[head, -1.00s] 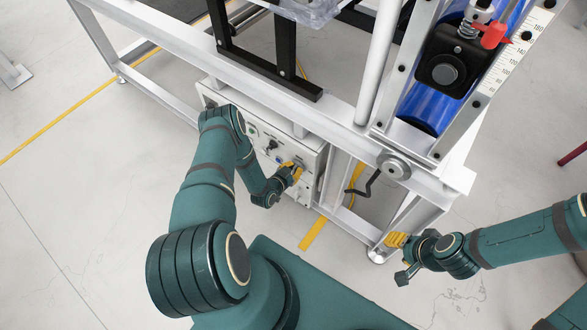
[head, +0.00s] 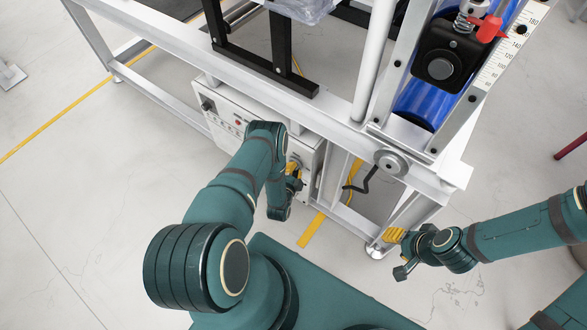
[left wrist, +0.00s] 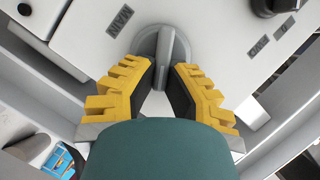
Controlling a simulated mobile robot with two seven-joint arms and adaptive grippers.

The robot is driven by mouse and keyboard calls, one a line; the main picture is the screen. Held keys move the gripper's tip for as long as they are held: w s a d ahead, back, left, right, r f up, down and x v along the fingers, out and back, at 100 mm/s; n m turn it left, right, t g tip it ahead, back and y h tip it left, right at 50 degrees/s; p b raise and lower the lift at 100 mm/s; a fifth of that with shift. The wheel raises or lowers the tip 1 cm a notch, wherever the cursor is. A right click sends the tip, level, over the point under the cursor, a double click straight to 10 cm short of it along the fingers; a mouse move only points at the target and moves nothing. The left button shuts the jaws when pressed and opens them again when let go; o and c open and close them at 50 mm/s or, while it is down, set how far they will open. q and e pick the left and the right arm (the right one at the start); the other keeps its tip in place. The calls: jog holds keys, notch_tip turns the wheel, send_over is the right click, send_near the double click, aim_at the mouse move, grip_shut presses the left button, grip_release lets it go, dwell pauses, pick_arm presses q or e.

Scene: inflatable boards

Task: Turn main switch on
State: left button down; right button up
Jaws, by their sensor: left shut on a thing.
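The main switch (left wrist: 165,50) is a grey rotary knob with a raised grip bar on the panel of a light control box (head: 232,105). In the left wrist view its bar runs up and down between my yellow fingers, and the MAIN label (left wrist: 121,20) is at its upper left. My left gripper (head: 293,172) is at the right part of the box front, shut on the knob's bar. In the head view the knob is hidden by my gripper and arm. My right gripper (head: 394,236) is away from the box, near the frame's front foot; its jaw opening is unclear.
The box hangs under a white metal frame (head: 330,120) with beams above and a leg at the right. A black knob (left wrist: 275,5) is at the panel's upper right in the wrist view. A black cable (head: 362,182) hangs right of the box. Open floor lies to the left.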

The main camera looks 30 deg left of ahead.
aim_at(297, 148)
pick_arm(q)
jog(key=m, duration=0.1)
jog(key=m+t+y, duration=0.1)
jog(key=shift+d+f+m, duration=0.15)
jog(key=shift+f+m, duration=0.15)
jog(key=shift+m, duration=0.1)
jog(key=shift+f+m+t+y, duration=0.15)
jog(key=shift+m+t, duration=0.15)
jog(key=shift+m, duration=0.35)
jog(key=shift+m+t+y, duration=0.15)
jog(key=shift+m+t, duration=0.15)
jog(key=shift+m, duration=0.35)
jog(key=c, duration=1)
grip_release()
jog(key=o, duration=0.4)
notch_tip(297, 148, up, 9)
jog(key=shift+w+r, duration=0.1)
jog(key=shift+w, duration=0.05)
jog(key=shift+r, duration=0.45)
jog(key=c, duration=0.4)
